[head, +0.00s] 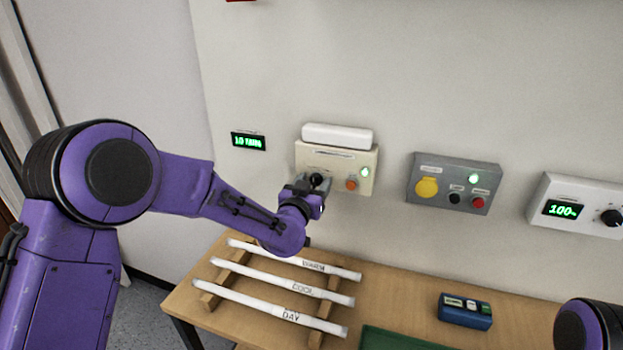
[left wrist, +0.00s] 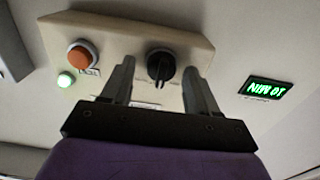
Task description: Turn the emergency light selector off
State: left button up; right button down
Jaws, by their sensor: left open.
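The emergency light unit is a beige box (head: 338,160) on the wall with a white lamp bar on top. Its black selector knob (left wrist: 160,66) shows in the left wrist view, and an orange button (left wrist: 82,57) and a lit green lamp (left wrist: 66,80) sit beside it. My left gripper (head: 316,182) is at the lower left of the box. In the left wrist view its two fingers (left wrist: 159,82) are apart, one on each side of the knob. I cannot tell whether they touch it. My right gripper is not in view.
A green display (head: 248,141) hangs left of the box. A grey panel (head: 453,184) and a white dial unit (head: 578,206) are to the right. Below, a wooden table (head: 390,290) holds a rack of labelled white tubes (head: 285,285) and a blue button box (head: 465,311).

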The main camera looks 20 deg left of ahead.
pick_arm(q)
jog(key=shift+c, duration=0.3)
jog(key=c, duration=1)
jog(key=shift+o, duration=0.2)
jog(key=n+b, duration=0.2)
jog(key=n, duration=0.1)
jog(key=shift+a+f+n, duration=0.1)
jog(key=shift+n, duration=0.2)
jog(key=n+b, duration=0.1)
jog(key=n, duration=0.3)
jog(key=shift+b, duration=0.3)
jog(key=shift+n, duration=0.3)
jog(key=o, duration=1)
